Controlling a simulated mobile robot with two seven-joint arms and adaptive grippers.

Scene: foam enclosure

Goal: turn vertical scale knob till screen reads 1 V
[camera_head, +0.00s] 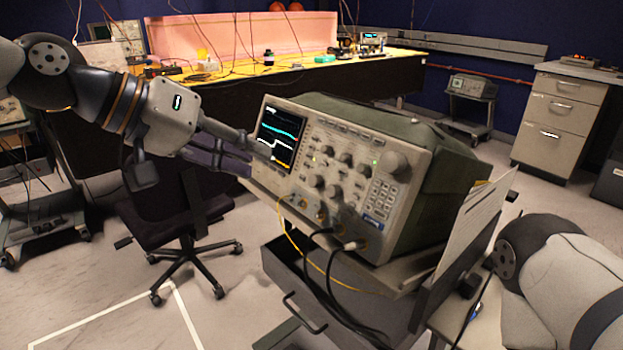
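An oscilloscope (398,190) stands tilted in the picture on a cart, its front panel facing left toward my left arm. Its lit screen (281,133) shows cyan, white and yellow traces; the readings are too small to read. Several knobs (333,190) sit on the panel right of the screen; I cannot tell which one is the vertical scale knob. My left gripper (258,160) is at the screen's left lower edge, away from the knobs. Its fingers look narrow, and their tips overlap the screen edge. Of my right arm, only links show at the lower right; its gripper is out of view.
Yellow and black cables (325,270) hang from the panel's lower connectors. A black office chair (175,225) stands left of the cart (320,300). Papers (470,225) stand at the cart's right side. A long workbench (420,58) and a drawer cabinet (560,115) are behind.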

